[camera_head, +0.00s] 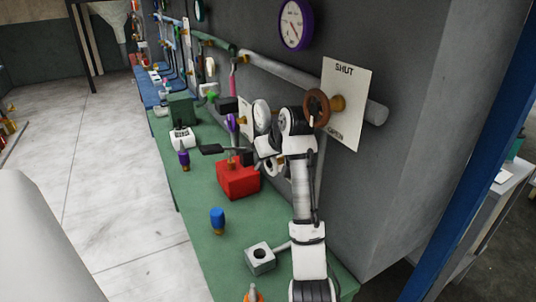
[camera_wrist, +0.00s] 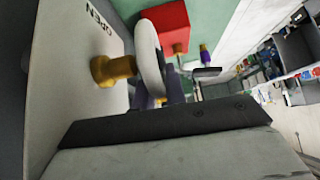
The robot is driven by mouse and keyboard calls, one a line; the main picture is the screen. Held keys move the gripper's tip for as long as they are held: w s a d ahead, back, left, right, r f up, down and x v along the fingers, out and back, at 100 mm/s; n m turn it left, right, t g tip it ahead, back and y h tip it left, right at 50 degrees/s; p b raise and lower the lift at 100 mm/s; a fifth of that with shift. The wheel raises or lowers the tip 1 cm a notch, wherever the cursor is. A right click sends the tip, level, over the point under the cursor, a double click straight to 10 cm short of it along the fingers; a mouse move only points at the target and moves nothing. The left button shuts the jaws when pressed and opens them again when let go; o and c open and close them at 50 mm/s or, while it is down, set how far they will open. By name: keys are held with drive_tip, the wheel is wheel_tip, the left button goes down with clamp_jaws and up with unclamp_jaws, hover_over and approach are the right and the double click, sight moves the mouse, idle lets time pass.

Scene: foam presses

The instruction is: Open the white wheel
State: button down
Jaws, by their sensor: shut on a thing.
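The white wheel (camera_head: 262,116) sits on the grey pipe along the wall, with a pale plate (camera_head: 244,122) behind it. In the wrist view the white wheel (camera_wrist: 147,52) fills the upper middle, edge-on, on a brass stem (camera_wrist: 113,69). The plate beside it (camera_wrist: 75,75) reads OPEN, turned upside down. My gripper (camera_wrist: 160,92) is at the wheel's lower rim and is shut on it. Its dark body covers the bottom of the wrist view, so the exact contact is partly hidden. In the head view my wrist hides part of the wheel's right side.
A brown wheel (camera_head: 317,106) on a brass stem, with a plate reading SHUT (camera_head: 345,90), is close to the right of my wrist. A red box (camera_head: 238,181) stands on the green bench (camera_head: 195,215) below. A blue-topped item (camera_head: 217,220) and a grey block (camera_head: 259,258) stand nearer.

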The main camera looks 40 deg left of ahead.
drive_tip(key=h, duration=0.1)
drive_tip(key=g+h, duration=0.1)
drive_tip(key=h, duration=0.2)
drive_tip(key=shift+w+a+f+g, duration=0.1)
drive_tip(key=shift+w+f+g, duration=0.15)
drive_tip(key=shift+f+g, duration=0.15)
drive_tip(key=shift+s+a+f+g+h, duration=0.1)
drive_tip(key=shift+f+g+h, duration=0.2)
drive_tip(key=shift+h, duration=0.5)
drive_tip(key=shift+a+f+g+h, duration=0.15)
drive_tip(key=shift+g+h, duration=0.15)
drive_tip(key=shift+h, duration=0.5)
drive_tip(key=shift+d+f, duration=0.1)
drive_tip(key=c, duration=1.4)
unclamp_jaws()
drive_tip(key=shift+c, duration=0.2)
